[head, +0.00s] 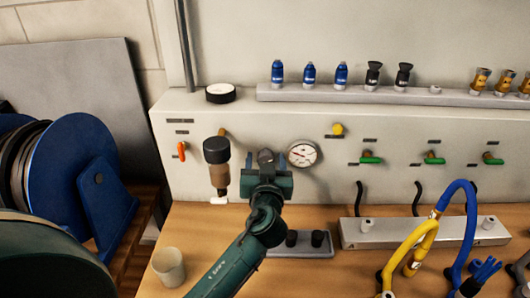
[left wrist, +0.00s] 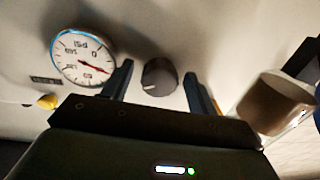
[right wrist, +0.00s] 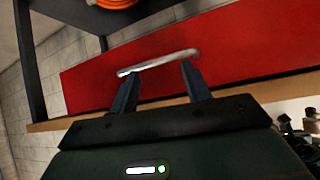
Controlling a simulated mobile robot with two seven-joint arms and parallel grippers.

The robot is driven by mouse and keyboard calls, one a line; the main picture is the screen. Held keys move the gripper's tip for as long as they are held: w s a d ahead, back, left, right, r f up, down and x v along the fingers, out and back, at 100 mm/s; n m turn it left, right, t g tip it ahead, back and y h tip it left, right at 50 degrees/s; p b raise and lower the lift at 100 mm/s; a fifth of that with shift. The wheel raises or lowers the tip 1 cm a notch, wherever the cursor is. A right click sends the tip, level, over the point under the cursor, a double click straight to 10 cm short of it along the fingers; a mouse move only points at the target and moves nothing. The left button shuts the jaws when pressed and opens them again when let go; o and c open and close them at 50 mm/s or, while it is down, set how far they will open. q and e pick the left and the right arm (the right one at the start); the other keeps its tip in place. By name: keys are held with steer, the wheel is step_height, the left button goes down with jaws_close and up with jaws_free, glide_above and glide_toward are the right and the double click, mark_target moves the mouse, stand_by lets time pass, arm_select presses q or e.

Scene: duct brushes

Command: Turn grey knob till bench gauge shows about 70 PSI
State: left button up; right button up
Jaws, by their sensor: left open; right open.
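The grey knob (head: 266,156) is on the front of the pale bench panel, partly hidden by my left gripper (head: 268,168) in the head view. In the left wrist view the knob (left wrist: 159,76) shows a white mark and sits between the two fingers of my left gripper (left wrist: 157,74), which is open with gaps on both sides. The round white gauge (head: 302,154) is just right of the knob. In the left wrist view the gauge (left wrist: 83,57) appears upside down, its red needle between 0 and 60; the exact value is unclear. My right gripper (right wrist: 158,74) is open.
A dark-capped filter with a brown bowl (head: 217,167) is left of the knob. An orange lever (head: 181,151) and a yellow knob (head: 338,129) are nearby. A cup (head: 168,267) stands on the bench. A red drawer front (right wrist: 230,65) with a silver handle (right wrist: 158,62) faces my right gripper.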

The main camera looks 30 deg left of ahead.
arm_select(q)
steer(key=shift+w+a, duration=0.15)
steer(key=shift+w, duration=0.1)
steer(key=shift+c, duration=0.2)
steer(key=c, duration=0.9)
